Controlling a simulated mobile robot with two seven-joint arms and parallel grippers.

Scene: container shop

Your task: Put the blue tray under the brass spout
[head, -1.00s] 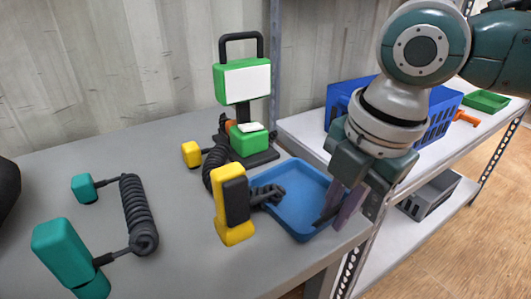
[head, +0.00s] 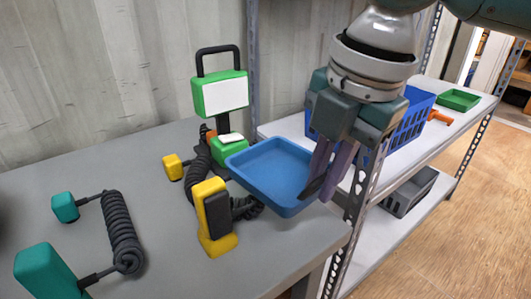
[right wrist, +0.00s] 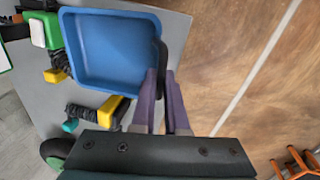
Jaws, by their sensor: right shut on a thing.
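The blue tray (head: 268,172) is a shallow square tray, empty, raised above the right end of the grey table. My right gripper (head: 316,192) is shut on the tray's right rim. In the right wrist view, the tray (right wrist: 110,48) reaches out to the left from the fingers (right wrist: 160,76), which pinch a dark part of its edge. No brass spout shows in either view. My left gripper is not in view.
A green stand lamp-like device (head: 220,93) and a yellow handset (head: 214,217) with coiled cord are beside the tray on the table (head: 180,265). Teal handset (head: 45,272) lies left. A shelf on the right holds a blue basket (head: 418,113) and green tray (head: 458,99).

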